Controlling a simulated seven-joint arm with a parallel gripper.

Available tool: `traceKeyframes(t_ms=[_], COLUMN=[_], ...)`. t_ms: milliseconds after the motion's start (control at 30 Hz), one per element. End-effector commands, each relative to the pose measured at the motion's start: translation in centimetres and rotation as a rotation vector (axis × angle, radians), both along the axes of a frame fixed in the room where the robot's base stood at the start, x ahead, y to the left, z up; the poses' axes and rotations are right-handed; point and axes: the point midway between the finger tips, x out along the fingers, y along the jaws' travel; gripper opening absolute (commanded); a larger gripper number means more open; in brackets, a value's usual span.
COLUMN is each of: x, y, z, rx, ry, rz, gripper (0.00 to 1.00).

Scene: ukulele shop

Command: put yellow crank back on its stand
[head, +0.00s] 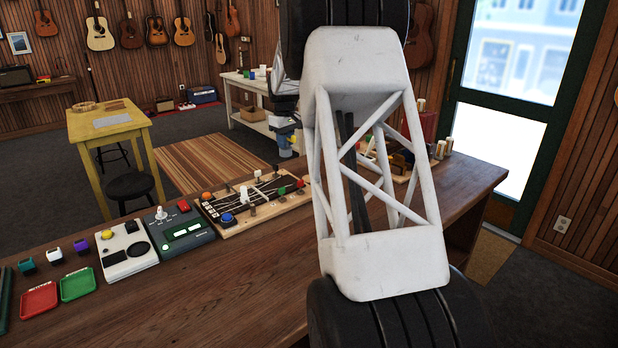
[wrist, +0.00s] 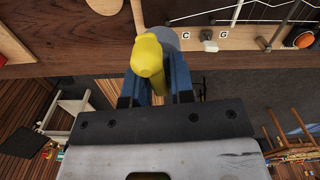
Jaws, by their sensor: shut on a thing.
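The yellow crank (wrist: 148,55) is between the blue fingers of my gripper (wrist: 153,88) in the wrist view, its rounded yellow end facing the camera. The gripper is shut on it. A grey rounded part shows just behind the yellow end; I cannot tell whether it belongs to the crank. I cannot pick out the crank's stand for certain; my arm hides part of the bench.
The wooden bench (head: 205,290) carries a board with wires and coloured knobs (head: 255,200), a dark green device (head: 180,230), a white device (head: 127,250), and red and green trays (head: 39,299). Wooden items (head: 400,160) stand partly behind my arm. The front bench top is clear.

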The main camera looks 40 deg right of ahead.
Motion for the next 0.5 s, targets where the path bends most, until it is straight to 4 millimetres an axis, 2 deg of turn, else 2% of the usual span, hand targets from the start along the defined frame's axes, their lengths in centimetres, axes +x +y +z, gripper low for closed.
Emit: traceKeyframes(t_ms=[200, 500], x=[-5.2, -11.3], y=[-0.7, -1.0], z=[-1.8, -4.2], rx=[0.000, -0.001], ry=[0.000, -0.001], rz=[-0.045, -0.099], gripper=[0.00, 0.00])
